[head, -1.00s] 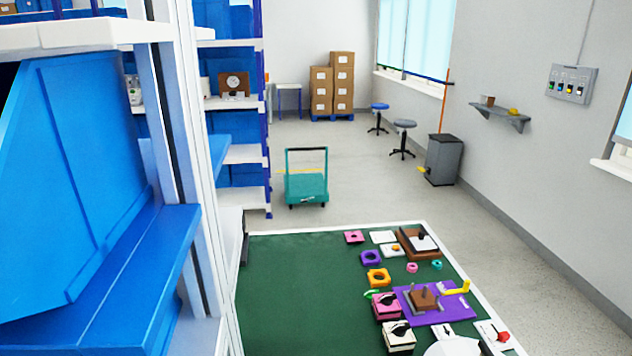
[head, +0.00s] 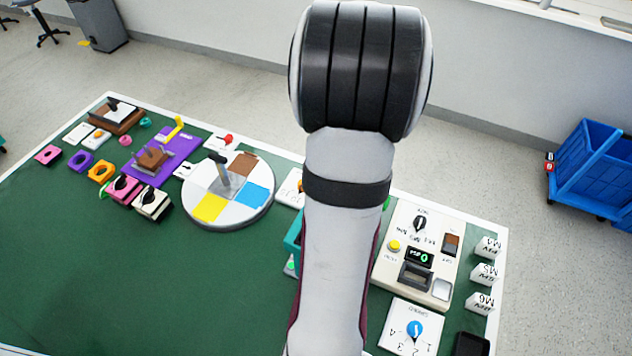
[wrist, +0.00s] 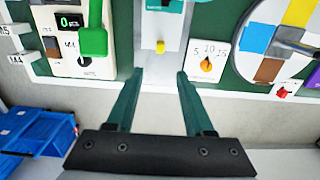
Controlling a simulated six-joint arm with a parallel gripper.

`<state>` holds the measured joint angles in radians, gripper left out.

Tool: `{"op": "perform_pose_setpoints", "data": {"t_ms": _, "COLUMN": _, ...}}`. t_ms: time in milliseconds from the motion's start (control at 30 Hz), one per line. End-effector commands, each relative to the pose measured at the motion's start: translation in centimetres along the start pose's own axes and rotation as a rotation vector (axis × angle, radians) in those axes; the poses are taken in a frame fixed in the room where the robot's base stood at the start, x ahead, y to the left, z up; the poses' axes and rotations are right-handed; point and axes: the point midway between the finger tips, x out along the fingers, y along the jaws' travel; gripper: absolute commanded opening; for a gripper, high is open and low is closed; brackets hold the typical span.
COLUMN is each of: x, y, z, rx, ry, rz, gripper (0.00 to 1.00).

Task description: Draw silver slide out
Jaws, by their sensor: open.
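A silver-grey panel (wrist: 148,35) with a small yellow knob (wrist: 160,46) lies at the top middle of the wrist view. It looks like the silver slide, but I cannot tell its moving part from its base. A teal piece (wrist: 165,5) shows at its far end, cut by the frame edge. My gripper (wrist: 160,74) is open and empty, its two dark green fingers apart. In the picture its tips lie just below the knob, one to each side, not touching it. In the head view my arm hides the panel.
A white device (head: 407,262) with a display stands right of my arm; its green part (wrist: 93,41) shows left of the panel. A white dial card (wrist: 207,62) and a coloured disc (head: 227,190) lie on the other side. The green table's (head: 90,270) near left is clear.

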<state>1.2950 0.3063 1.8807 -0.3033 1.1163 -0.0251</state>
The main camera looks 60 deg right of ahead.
Motion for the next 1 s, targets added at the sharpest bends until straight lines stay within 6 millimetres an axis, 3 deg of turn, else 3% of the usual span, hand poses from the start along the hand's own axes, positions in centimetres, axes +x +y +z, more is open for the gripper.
{"op": "perform_pose_setpoints", "data": {"t_ms": 300, "x": 8.9, "y": 0.0, "z": 0.2, "rx": -0.001, "ry": -0.008, "rz": 0.002, "gripper": 0.53}}
{"op": "perform_pose_setpoints", "data": {"t_ms": 500, "x": 13.1, "y": 0.0, "z": 0.2, "rx": -0.002, "ry": -0.005, "rz": 0.001, "gripper": 0.53}}
{"op": "perform_pose_setpoints", "data": {"t_ms": 700, "x": 14.7, "y": -0.1, "z": 0.2, "rx": -0.001, "ry": -0.002, "rz": 0.000, "gripper": 0.53}}
{"op": "perform_pose_setpoints", "data": {"t_ms": 933, "x": 14.8, "y": -0.1, "z": 0.2, "rx": -0.001, "ry": -0.002, "rz": 0.000, "gripper": 0.53}}
{"op": "perform_pose_setpoints", "data": {"t_ms": 1000, "x": 14.8, "y": -0.1, "z": 0.1, "rx": -0.001, "ry": -0.002, "rz": 0.000, "gripper": 0.42}}
